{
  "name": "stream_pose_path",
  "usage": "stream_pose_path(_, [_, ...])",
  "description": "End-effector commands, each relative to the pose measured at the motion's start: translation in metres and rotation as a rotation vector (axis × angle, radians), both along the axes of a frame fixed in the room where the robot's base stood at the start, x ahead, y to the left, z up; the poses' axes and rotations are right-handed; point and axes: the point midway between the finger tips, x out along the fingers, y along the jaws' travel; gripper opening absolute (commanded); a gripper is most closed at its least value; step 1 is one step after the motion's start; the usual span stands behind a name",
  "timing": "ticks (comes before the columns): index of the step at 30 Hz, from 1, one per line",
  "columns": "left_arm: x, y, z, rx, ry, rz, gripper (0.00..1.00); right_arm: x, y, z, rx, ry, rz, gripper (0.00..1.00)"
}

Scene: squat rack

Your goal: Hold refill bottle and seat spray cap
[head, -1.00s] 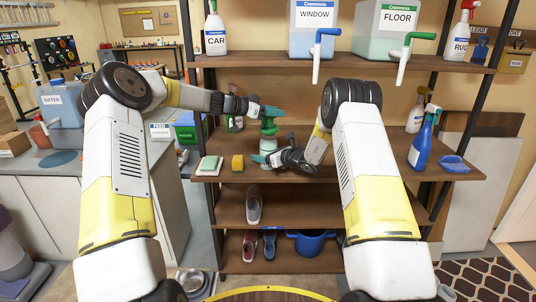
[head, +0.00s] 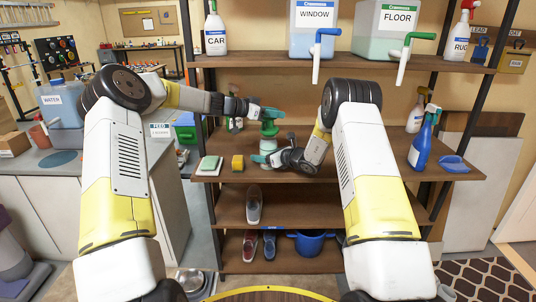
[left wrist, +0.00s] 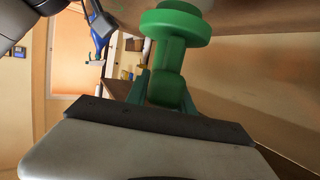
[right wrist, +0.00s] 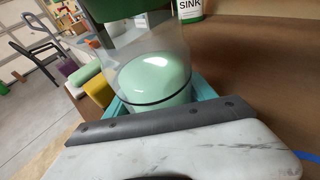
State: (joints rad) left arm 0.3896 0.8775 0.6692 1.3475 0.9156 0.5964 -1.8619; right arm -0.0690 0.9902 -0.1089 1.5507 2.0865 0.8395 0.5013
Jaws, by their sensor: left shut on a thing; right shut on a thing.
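My left gripper (head: 258,113) is shut on the green spray cap (head: 269,128), above the middle shelf. In the left wrist view the cap's trigger head (left wrist: 166,88) sits between the fingers, with its wide round collar (left wrist: 175,26) beyond them. My right gripper (head: 264,159) is shut on the lower part of the refill bottle (head: 267,146). In the right wrist view this clear bottle (right wrist: 150,75) stands upright with pale green liquid inside. The cap is directly over the bottle's neck; I cannot tell whether it touches or is seated.
A SINK bottle (right wrist: 190,9) stands behind on the middle shelf (head: 355,162). A yellow sponge (head: 237,162) and a green-and-white pad (head: 209,165) lie left of the bottle. A blue spray bottle (head: 421,146) stands at the right. Large WINDOW (head: 313,32) and FLOOR jugs stand on the upper shelf.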

Motion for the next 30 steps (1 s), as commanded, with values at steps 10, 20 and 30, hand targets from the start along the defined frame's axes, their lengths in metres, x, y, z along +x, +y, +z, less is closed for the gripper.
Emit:
stream_pose_path(10, [0.0, 0.0, -0.005, -0.001, 0.001, -0.001, 0.0, 0.0, 0.0, 0.0, 0.001, -0.001, 0.0, 0.0])
stream_pose_path(20, [0.0, 0.0, -0.01, -0.001, 0.0, -0.001, 0.0, 0.0, 0.0, 0.0, 0.001, -0.001, 0.0, 0.0])
stream_pose_path(30, [0.0, 0.0, -0.015, -0.001, -0.001, 0.0, 0.0, 0.0, 0.0, 0.0, 0.001, -0.001, 0.0, 0.0])
